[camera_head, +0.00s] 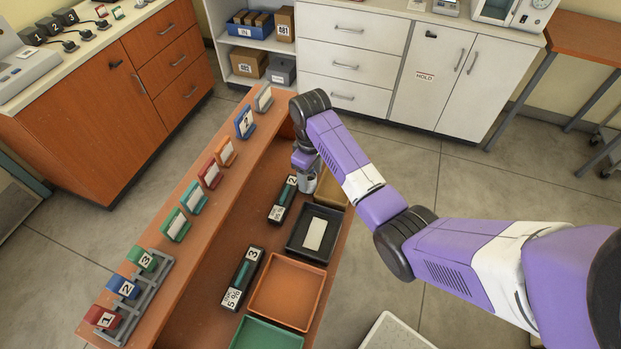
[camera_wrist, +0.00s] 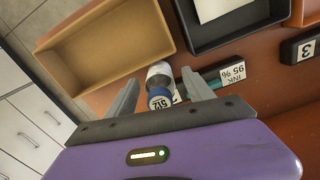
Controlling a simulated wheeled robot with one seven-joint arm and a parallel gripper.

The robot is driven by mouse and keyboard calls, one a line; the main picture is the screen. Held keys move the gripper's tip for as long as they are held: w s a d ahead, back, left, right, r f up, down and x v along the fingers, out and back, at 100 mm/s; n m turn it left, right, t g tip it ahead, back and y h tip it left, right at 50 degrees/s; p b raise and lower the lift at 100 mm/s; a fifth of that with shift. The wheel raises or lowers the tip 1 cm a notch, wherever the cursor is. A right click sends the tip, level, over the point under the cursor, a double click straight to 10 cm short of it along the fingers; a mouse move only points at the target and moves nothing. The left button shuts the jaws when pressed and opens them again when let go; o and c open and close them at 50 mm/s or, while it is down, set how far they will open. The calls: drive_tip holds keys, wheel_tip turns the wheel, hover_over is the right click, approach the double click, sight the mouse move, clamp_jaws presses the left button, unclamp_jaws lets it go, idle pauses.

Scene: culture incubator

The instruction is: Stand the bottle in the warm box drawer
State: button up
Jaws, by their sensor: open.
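A small bottle with a pale body and a blue cap (camera_wrist: 160,97) marked with a number, perhaps 512, is between my fingers in the wrist view. My gripper (camera_wrist: 161,90) is open, with one finger on each side of the bottle and gaps visible. In the head view my gripper (camera_head: 307,163) points down over the far part of the orange bench, and the bottle (camera_head: 306,184) shows just below it. I cannot tell which drawer, if any in view, is the warm box drawer.
A tan tray (camera_wrist: 105,45), black tray (camera_head: 315,233), orange tray (camera_head: 287,291) and green tray (camera_head: 266,335) line the bench. Labelled black holders (camera_head: 243,278) lie beside them. Coloured card stands (camera_head: 210,173) line the raised shelf. White drawers (camera_head: 345,64) and orange-brown drawers (camera_head: 178,60) are shut.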

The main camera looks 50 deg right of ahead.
sight(310, 182)
drive_tip(key=shift+w+f, duration=0.1)
drive_tip(key=shift+f, duration=1.85)
clamp_jaws()
